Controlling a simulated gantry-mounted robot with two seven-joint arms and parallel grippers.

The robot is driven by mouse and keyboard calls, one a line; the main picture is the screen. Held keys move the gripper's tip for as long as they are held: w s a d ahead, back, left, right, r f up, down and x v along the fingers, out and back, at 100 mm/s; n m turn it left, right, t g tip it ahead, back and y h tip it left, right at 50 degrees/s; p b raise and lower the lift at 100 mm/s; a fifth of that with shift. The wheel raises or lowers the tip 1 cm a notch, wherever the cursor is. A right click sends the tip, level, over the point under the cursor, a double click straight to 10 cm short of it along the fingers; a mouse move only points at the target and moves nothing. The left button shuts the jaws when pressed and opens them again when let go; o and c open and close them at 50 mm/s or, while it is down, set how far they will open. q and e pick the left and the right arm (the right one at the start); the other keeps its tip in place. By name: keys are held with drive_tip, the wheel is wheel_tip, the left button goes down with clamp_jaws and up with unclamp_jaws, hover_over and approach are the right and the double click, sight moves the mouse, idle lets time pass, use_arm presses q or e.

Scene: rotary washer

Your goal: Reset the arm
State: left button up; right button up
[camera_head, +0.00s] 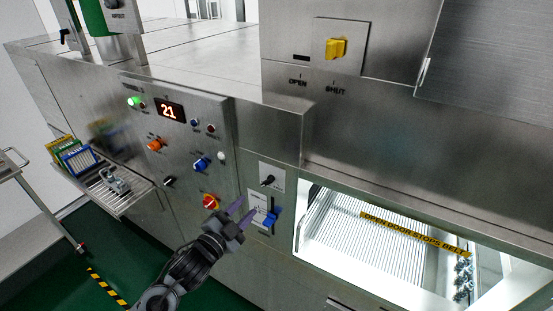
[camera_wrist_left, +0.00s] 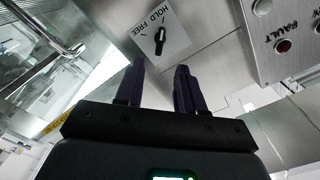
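My left gripper (camera_head: 244,210) is in front of the washer's steel front, next to a plate with a blue lever (camera_head: 270,218). Its two purple fingers are apart with nothing between them. The left wrist view also shows the gripper (camera_wrist_left: 160,75) open and empty. Past the fingertips there is a black switch (camera_wrist_left: 160,38) on a plate marked HOLD and FREE. A black switch (camera_head: 268,180) is above the blue lever in the head view. Whether the fingers touch the panel cannot be told. My right gripper is not in view.
A control panel (camera_head: 180,125) with a 21 display, buttons and knobs is left of the gripper. A lit opening (camera_head: 340,230) with a ribbed floor is to the right. A wire shelf (camera_head: 118,195) holding small racks (camera_head: 78,160) juts out at left, beside a cart (camera_head: 30,190).

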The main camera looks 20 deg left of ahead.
use_arm(q)
drive_tip(key=s+d+f+n+g+y, duration=0.15)
drive_tip(key=s+f+n+g, duration=0.25)
drive_tip(key=s+f, duration=0.65)
drive_tip(key=s+d+f+n+g+y, duration=0.1)
drive_tip(key=s+d+f+n+g, duration=0.2)
drive_tip(key=s+f, duration=0.75)
drive_tip(key=s+a+n+g+y, duration=0.1)
drive_tip(key=s+a+n+g, duration=0.2)
drive_tip(key=s+g, duration=0.65)
wheel_tip(320, 180, up, 14)
drive_tip(key=s+t+p, duration=0.2)
drive_tip(key=p, duration=1.1)
drive_tip(key=shift+s+p, duration=0.25)
drive_tip(key=shift+p, duration=0.15)
drive_tip(key=shift+a+f+t, duration=0.1)
drive_tip(key=shift+t, duration=0.15)
